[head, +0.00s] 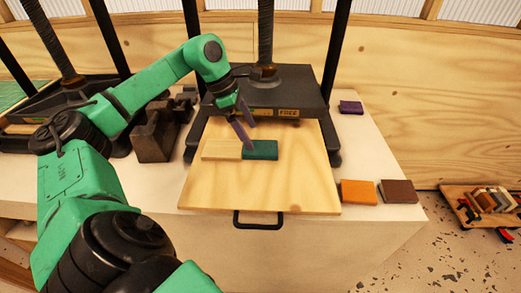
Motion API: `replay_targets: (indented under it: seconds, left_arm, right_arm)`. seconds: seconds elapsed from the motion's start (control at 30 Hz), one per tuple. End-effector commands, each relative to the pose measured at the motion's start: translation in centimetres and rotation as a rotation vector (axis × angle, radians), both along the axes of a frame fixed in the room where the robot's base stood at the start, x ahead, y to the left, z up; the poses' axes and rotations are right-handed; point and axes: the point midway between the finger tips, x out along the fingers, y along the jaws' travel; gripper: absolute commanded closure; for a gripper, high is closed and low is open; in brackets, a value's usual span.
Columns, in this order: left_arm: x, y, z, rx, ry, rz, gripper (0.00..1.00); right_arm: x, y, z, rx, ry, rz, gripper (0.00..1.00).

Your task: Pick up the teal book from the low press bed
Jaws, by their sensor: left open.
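The teal book (262,150) lies flat on the pale wooden press bed (225,190), near its middle. A light wooden block (222,149) lies against its left side. My left gripper (246,136) reaches down from the upper left, its purple fingers apart. The fingertips are just above or beside the book's left end; I cannot tell whether they touch it. Nothing is held between them. My right gripper is not in view.
The dark press plate (270,90) on black posts stands behind the book, close to my gripper. A purple book (351,107), an orange book (359,192) and a brown book (397,192) lie to the right. Dark metal blocks (152,140) stand left.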

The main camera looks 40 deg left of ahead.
Motion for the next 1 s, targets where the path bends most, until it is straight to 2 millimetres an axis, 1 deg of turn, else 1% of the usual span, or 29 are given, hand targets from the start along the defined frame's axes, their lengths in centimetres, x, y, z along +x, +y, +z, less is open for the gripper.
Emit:
replay_targets:
  seconds: [0.07, 0.17, 0.23, 0.3, 0.43, 0.6, 0.9, 0.97, 1.0]
  left_arm:
    - [0.2, -0.3, -0.6, -0.002, 0.002, -0.001, 0.00]
    - [0.8, -0.9, -1.8, -0.004, 0.003, -0.002, 0.00]
    - [1.3, -1.4, -3.0, -0.005, 0.003, -0.002, 0.00]
    - [1.6, -1.7, -4.3, -0.005, 0.001, -0.002, 0.00]
    - [1.8, -1.8, -5.2, -0.002, -0.002, 0.000, 0.00]
    - [1.8, -1.8, -5.2, -0.002, -0.003, 0.000, 0.00]
    - [1.8, -1.8, -5.6, -0.002, -0.002, 0.000, 0.00]
    - [1.8, -1.8, -5.5, -0.002, -0.002, 0.000, 0.23]
    - [1.8, -1.8, -5.5, -0.002, -0.002, 0.000, 0.38]
  right_arm:
    - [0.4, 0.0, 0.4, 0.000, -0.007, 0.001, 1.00]
    - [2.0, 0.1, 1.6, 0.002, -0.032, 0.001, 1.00]
    - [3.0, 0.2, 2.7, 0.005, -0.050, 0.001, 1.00]
    - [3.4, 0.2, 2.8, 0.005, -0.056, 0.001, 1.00]
    - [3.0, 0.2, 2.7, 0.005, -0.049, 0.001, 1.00]
    - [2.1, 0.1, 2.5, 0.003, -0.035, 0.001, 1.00]
    - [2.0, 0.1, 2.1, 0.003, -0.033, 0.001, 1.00]
    - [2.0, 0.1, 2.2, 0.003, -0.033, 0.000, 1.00]
    - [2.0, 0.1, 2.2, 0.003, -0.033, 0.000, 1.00]
